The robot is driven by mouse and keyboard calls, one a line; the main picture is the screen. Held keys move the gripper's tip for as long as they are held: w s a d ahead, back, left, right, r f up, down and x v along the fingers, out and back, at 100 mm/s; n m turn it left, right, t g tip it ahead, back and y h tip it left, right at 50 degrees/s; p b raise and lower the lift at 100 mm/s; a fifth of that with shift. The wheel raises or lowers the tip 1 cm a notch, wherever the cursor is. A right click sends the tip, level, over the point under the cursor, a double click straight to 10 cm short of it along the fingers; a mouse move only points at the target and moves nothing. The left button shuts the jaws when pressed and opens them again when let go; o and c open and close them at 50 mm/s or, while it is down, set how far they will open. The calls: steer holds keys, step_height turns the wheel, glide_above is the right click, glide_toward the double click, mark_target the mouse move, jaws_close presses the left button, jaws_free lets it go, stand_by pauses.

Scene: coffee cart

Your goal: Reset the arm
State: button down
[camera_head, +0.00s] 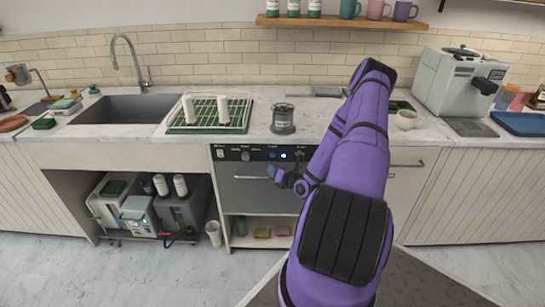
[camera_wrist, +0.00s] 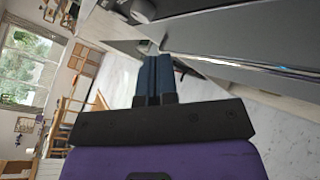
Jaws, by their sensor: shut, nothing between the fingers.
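My purple arm reaches forward from the bottom right in the head view and folds back down at its elbow. My gripper (camera_head: 271,172) is in front of the oven (camera_head: 250,190), below the counter edge and near the control knobs. In the wrist view my gripper (camera_wrist: 154,60) shows two blue fingers pressed together with nothing between them. Whether the fingers touch the oven front cannot be told. My arm hides part of the counter and the cabinet behind it.
On the counter (camera_head: 330,118) are a sink (camera_head: 122,109), a dish rack (camera_head: 171,128), a dark canister (camera_head: 283,118), a cream mug (camera_head: 406,120) and a coffee machine (camera_head: 455,85). Machines (camera_head: 180,207) fill the open bay below. A white cup (camera_head: 213,233) stands beside them. Floor is clear at left.

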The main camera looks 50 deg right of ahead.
stand_by(0.7)
steer(key=w+a+r+n+g+y, duration=0.25)
steer(key=a+r+n+y, duration=0.35)
steer(key=a+r+n, duration=0.45)
steer(key=w+a+r+n+g+y, duration=0.2)
steer(key=a+r+n+g+y, duration=0.35)
steer(key=r, duration=0.85)
steer(key=s+a+r+n+g, duration=0.3)
steer(key=a+r+n, duration=0.4)
steer(key=a+n, duration=0.3)
steer(key=s+a+r+n+g+h, duration=0.4)
steer(key=s+a+r+n, duration=0.45)
steer(key=s+r, duration=0.2)
steer(key=s+r+n+t+h, duration=0.2)
steer(key=s+r+n+h, duration=0.1)
steer(key=s, duration=0.4)
steer(key=s+r+n+t+h, duration=0.2)
steer(key=s+r+n, duration=0.3)
steer(key=s, duration=0.3)
steer(key=shift+d+r+n+h, duration=0.2)
steer(key=shift+d+n+h, duration=0.2)
steer(key=shift+n+h, duration=0.35)
